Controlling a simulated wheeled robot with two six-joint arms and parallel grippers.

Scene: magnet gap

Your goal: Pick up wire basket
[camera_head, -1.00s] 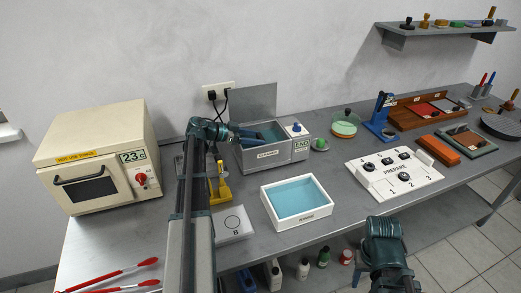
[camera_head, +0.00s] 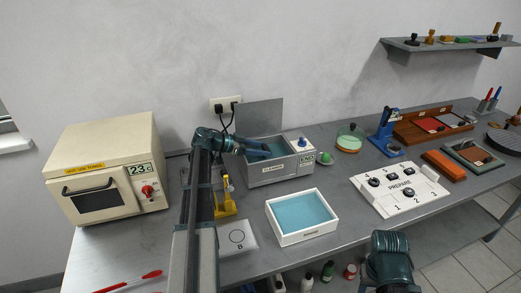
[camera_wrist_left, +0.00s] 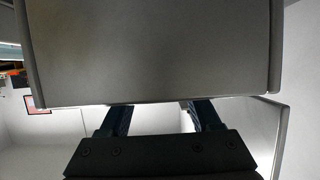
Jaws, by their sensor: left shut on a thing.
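The grey cleaner (camera_head: 279,171) stands on the bench with its tank open and its lid (camera_head: 260,115) raised behind. My left gripper (camera_head: 262,150) reaches into the top of the tank from the left. In the left wrist view my two fingers (camera_wrist_left: 160,115) pass behind a large grey panel that hides their tips. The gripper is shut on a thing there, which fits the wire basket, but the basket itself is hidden. My right arm shows at the lower right; its gripper is out of view.
A white tray of blue liquid (camera_head: 274,230) stands in front of the cleaner. A yellow tool (camera_head: 225,203) and a plate marked B (camera_head: 237,237) are left of it. A cream oven (camera_head: 106,172) is at left, a PREPARE board (camera_head: 428,195) at right.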

